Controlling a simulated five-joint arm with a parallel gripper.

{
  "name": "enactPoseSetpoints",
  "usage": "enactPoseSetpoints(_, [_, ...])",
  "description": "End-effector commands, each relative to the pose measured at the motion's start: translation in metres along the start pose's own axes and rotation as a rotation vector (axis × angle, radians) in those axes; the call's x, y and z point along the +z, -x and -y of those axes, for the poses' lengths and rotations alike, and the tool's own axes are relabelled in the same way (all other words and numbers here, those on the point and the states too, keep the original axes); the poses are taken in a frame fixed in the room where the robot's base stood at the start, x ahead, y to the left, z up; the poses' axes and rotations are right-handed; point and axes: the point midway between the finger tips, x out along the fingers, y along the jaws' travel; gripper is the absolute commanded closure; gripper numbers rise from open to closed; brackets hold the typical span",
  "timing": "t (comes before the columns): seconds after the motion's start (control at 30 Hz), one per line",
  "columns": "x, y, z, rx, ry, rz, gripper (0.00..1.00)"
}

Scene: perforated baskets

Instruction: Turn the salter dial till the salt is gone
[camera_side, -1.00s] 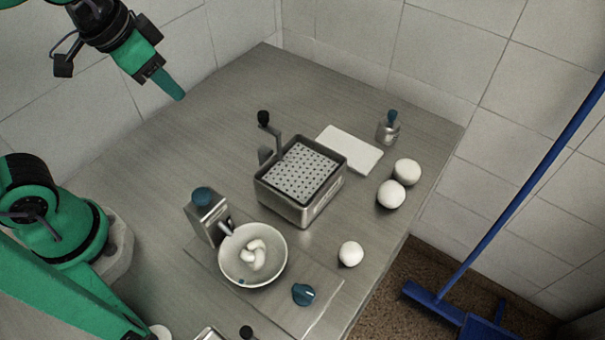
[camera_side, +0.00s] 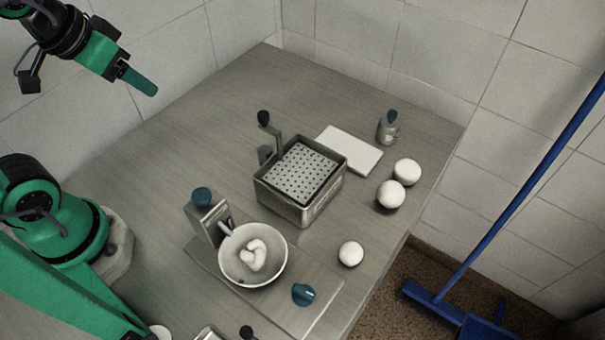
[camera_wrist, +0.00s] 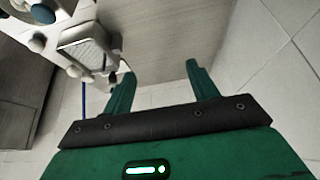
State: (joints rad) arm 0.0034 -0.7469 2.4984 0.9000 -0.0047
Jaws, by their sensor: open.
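A metal box with a round blue knob (camera_side: 202,196), which looks like the salter, stands behind a white bowl (camera_side: 280,272). Its short spout points over the bowl. The bowl holds white rounded lumps (camera_side: 253,255); I cannot tell whether any of this is salt. A blue pointer-shaped dial (camera_side: 303,294) sits on the flat board right of the bowl. My gripper (camera_side: 149,87) is open and empty, high at the upper left, well away from the knob and dial. In the wrist view its fingers (camera_wrist: 160,72) are apart, and a blue knob (camera_wrist: 42,14) shows at upper left.
A metal box with a perforated basket (camera_side: 303,172) and a black-knobbed crank (camera_side: 264,117) stands mid-table. A white slab (camera_side: 350,148), a blue-topped shaker (camera_side: 388,128) and white balls (camera_side: 391,194) lie to its right. The table's left and far parts are clear.

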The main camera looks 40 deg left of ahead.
Motion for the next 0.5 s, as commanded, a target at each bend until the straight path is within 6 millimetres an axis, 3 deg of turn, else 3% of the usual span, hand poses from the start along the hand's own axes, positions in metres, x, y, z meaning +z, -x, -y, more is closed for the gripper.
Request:
enactPoseSetpoints(0.27, [-0.012, -0.007, -0.021, 0.038, 0.015, 0.042, 0.42])
enactPoseSetpoints(0.5, [-0.029, -0.024, -0.069, 0.089, 0.05, 0.129, 0.42])
